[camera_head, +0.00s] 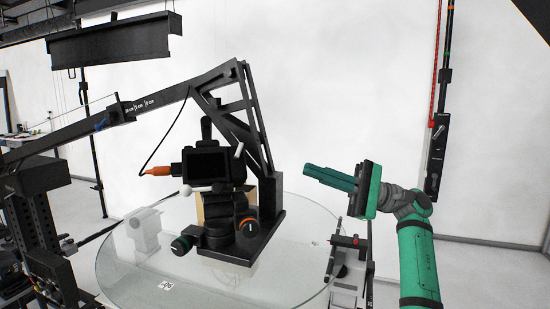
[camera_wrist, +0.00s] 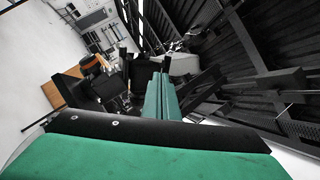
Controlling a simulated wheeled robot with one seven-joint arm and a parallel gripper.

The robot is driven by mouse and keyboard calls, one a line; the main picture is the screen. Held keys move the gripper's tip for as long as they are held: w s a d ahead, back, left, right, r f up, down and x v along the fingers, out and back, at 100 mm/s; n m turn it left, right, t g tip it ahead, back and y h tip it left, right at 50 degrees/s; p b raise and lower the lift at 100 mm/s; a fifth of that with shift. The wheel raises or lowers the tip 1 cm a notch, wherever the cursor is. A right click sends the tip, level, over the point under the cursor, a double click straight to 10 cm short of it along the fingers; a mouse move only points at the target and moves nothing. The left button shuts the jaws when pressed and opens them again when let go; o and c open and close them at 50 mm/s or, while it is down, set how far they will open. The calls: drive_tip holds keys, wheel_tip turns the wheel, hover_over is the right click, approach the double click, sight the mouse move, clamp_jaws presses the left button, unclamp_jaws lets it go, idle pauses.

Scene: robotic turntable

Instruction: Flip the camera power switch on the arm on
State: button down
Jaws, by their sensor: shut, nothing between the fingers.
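A black camera (camera_head: 207,167) with a dark screen stands on its mount (camera_head: 235,235) at the end of the long black arm (camera_head: 170,98). An orange cable plug (camera_head: 160,171) sticks out at the camera's left side. My green gripper (camera_head: 306,171) is shut and empty. It is to the right of the camera, apart from it, with its fingers pointing left towards it. In the wrist view the shut green fingers (camera_wrist: 160,70) point at dark equipment, with an orange part (camera_wrist: 93,63) at the left. I cannot make out the power switch in either view.
A round glass turntable (camera_head: 290,275) lies below the camera. A black stand (camera_head: 345,262) with a red-tipped part is below my gripper. A dark pole with a red cable (camera_head: 437,90) stands behind my arm. A black light bar (camera_head: 115,40) hangs at upper left. Open air separates gripper and camera.

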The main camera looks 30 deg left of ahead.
sight(243, 146)
drive_tip(key=x, duration=1.4)
drive_tip(key=shift+w+d, duration=0.1)
drive_tip(key=shift+w, duration=0.15)
drive_tip(key=shift+d, duration=0.1)
